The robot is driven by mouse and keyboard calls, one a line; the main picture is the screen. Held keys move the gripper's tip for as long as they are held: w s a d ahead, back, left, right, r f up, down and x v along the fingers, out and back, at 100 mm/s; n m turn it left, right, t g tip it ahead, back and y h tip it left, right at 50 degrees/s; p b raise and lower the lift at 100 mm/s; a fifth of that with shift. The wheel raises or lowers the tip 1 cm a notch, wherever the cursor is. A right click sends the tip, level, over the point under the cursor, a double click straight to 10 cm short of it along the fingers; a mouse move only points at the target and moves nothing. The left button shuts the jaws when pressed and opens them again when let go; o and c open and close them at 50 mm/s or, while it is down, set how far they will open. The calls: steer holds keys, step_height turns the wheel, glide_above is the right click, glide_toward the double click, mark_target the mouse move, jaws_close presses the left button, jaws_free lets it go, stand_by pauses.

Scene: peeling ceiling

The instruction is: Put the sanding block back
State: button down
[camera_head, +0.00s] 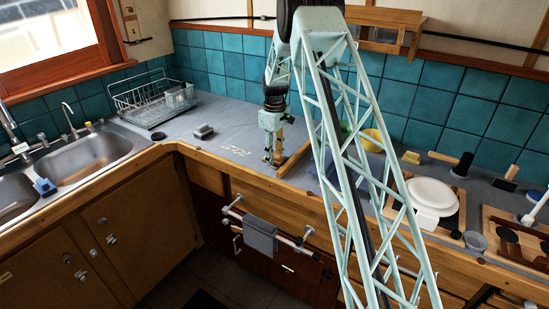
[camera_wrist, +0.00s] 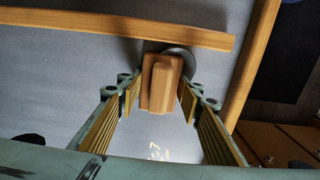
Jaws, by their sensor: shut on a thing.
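My gripper (camera_wrist: 161,92) is shut on a wooden block with a raised grip, which I take to be the sanding block (camera_wrist: 160,88). The block sits between the fingertips in the wrist view. In the head view my gripper (camera_head: 272,158) points down, low over the grey counter beside a wooden strip (camera_head: 295,160). The block itself is too small to make out there. A round grey thing (camera_wrist: 181,55) shows just behind the block in the wrist view, partly hidden by it. I cannot tell whether the block touches the counter.
The wooden strip (camera_wrist: 115,24) also crosses the top of the wrist view, near the counter's front edge (camera_wrist: 248,65). A grey block (camera_head: 204,131) lies left of my gripper, before a dish rack (camera_head: 150,105). Pale lettering (camera_head: 236,151) marks the counter. Bowls and plates (camera_head: 432,194) stand right.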

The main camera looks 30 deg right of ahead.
steer(key=c, duration=2.2)
jaws_free()
steer(key=shift+s+f, duration=0.15)
steer(key=shift+f, duration=0.15)
steer(key=o, duration=0.3)
steer(key=shift+f, duration=0.15)
steer(key=shift+o, duration=0.2)
step_height(320, 180, up, 12)
steer(key=shift+r+p, duration=0.15)
steer(key=shift+p, duration=0.35)
steer(key=shift+r, duration=0.45)
steer(key=shift+r, duration=0.1)
